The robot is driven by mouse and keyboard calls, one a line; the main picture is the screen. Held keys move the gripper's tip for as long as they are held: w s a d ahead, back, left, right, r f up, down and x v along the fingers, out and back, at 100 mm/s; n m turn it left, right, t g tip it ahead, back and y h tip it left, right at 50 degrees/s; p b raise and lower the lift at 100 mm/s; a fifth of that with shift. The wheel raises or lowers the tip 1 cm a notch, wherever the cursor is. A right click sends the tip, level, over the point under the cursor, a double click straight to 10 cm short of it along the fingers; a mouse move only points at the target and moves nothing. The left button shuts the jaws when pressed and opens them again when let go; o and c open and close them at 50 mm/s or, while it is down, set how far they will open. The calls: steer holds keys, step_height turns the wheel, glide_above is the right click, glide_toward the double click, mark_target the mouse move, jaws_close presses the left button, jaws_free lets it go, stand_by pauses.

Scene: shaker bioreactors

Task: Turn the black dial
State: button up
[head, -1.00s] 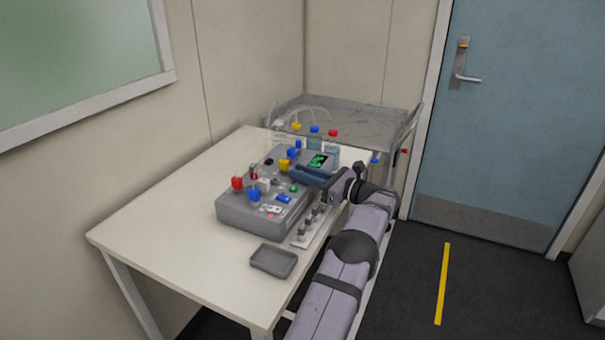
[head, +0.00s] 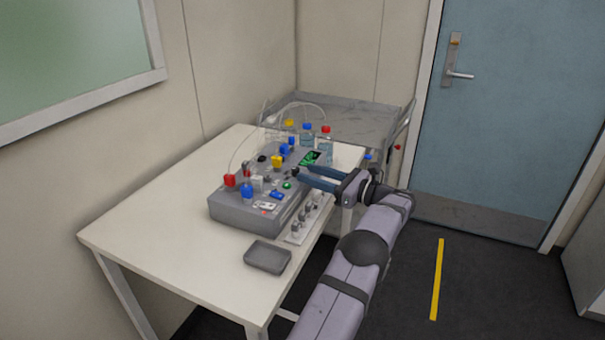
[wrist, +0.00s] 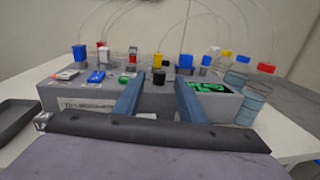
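The black dial (wrist: 159,77) is a small dark knob on top of the grey bioreactor unit (wrist: 70,97). In the wrist view it shows between the tips of my two blue fingers and a little beyond them. My gripper (wrist: 160,80) is open and empty, with a clear gap between the fingers. In the head view my gripper (head: 299,173) reaches in from the right, its fingertips over the right edge of the unit (head: 240,215), between the green button (head: 287,185) and the screen (head: 313,157). I cannot tell whether a finger touches the dial.
Blue, red and yellow caps with thin tubes stand along the unit; a yellow cap (wrist: 157,60) is behind the dial. Capped bottles (head: 325,143) stand at the far end. A grey tray (head: 267,257) lies on the white table (head: 170,230). The table's left side is clear.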

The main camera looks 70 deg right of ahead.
steer(key=shift+s+a, duration=0.1)
steer(key=shift+s, duration=0.7)
steer(key=shift+w+r, duration=0.1)
steer(key=shift+r, duration=0.35)
steer(key=w+a+r+m+h, duration=0.1)
steer(key=w+a+r, duration=0.1)
steer(key=a+r, duration=0.35)
steer(key=d+f+m+h, duration=0.1)
steer(key=f, duration=0.1)
steer(key=d+f+m+h, duration=0.1)
steer(key=f, duration=0.1)
steer(key=s+f+m+g+h, duration=0.1)
steer(key=f+h, duration=0.1)
steer(key=shift+s+d+b, duration=0.1)
steer(key=shift+d+b, duration=0.2)
steer(key=shift+d, duration=0.1)
steer(key=shift+s+d+f+n, duration=0.15)
steer(key=shift+d+f+n, duration=0.05)
steer(key=shift+d+n, duration=0.1)
